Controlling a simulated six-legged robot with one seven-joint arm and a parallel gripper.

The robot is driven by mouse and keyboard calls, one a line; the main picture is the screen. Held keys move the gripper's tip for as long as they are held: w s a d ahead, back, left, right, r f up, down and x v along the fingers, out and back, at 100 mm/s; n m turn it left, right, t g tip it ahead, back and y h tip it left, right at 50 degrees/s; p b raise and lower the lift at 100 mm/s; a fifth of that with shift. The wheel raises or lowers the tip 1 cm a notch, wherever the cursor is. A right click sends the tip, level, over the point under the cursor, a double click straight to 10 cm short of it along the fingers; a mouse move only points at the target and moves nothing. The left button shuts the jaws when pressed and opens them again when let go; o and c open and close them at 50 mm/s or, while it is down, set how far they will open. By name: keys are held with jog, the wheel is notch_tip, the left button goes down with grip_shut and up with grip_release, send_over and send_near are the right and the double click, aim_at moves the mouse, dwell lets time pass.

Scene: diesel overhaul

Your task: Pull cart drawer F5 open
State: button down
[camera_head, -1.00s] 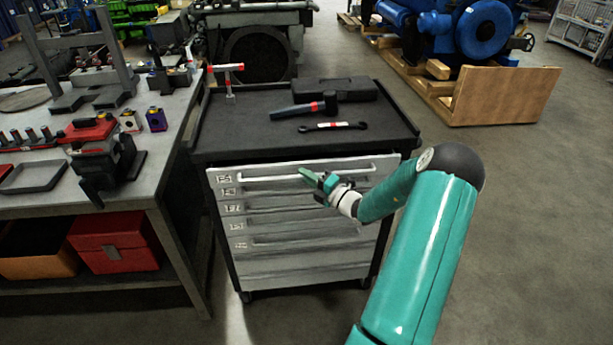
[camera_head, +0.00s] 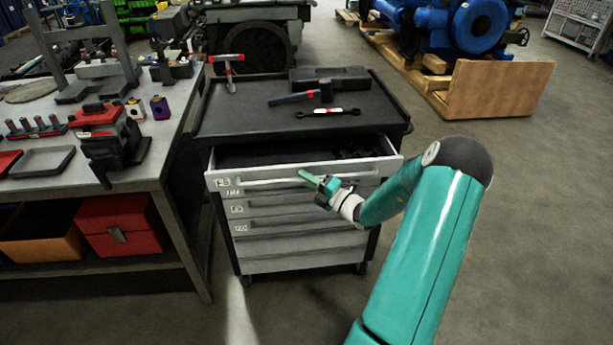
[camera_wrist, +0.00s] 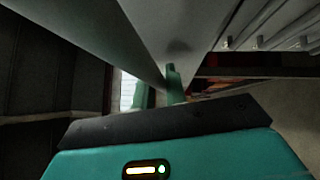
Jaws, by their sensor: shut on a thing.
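The tool cart (camera_head: 225,120) stands in the middle of the head view. Its top drawer (camera_head: 212,180) is partly open, and its dark inside shows behind the pale front. Its label is too small to read surely as F5. A long bar handle (camera_head: 265,182) runs along that front. My gripper (camera_head: 312,178) is shut on this handle right of its middle, and it hides part of the bar. In the wrist view, my green fingers (camera_wrist: 160,90) are close against a grey metal face. The lower drawers (camera_head: 290,222) are shut.
A hammer (camera_head: 325,93), a wrench (camera_head: 330,112) and a black case (camera_head: 330,78) lie on the cart top. A workbench (camera_head: 150,177) with tools stands close on the left. Open floor (camera_head: 530,220) lies to the right.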

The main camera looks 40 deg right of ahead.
jog(key=s+a, duration=0.6)
jog(key=s, duration=0.3)
jog(key=shift+s+a, duration=0.2)
jog(key=c, duration=1.4)
grip_release()
jog(key=shift+c, duration=0.2)
jog(key=v, duration=1.3)
jog(key=shift+s, duration=0.4)
